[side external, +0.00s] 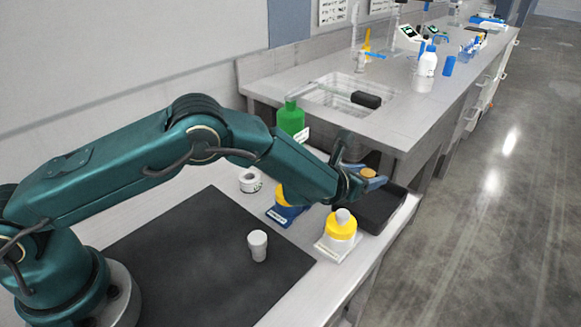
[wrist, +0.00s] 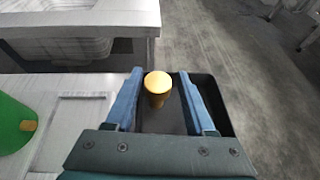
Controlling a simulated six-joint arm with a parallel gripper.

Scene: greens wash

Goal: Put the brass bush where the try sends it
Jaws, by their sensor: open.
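The brass bush (side external: 369,173) stands between the spread fingers of my gripper (side external: 371,181). In the wrist view the brass bush (wrist: 158,82) shows its round top and narrower body between the two blue fingers of my gripper (wrist: 163,100), with gaps on both sides. My gripper is open around it. The dark tray (side external: 392,212) lies below and behind; it also shows in the wrist view (wrist: 222,104). The bush appears over or inside this tray; whether its foot touches the tray floor I cannot tell.
A yellow-topped piece on a white base (side external: 341,228) and a blue-based one (side external: 285,215) stand near my arm. A grey-white cup (side external: 258,246) is on the black mat (side external: 200,270). A white roll (side external: 250,181) and green bottle (side external: 291,118) are behind. The mat is mostly clear.

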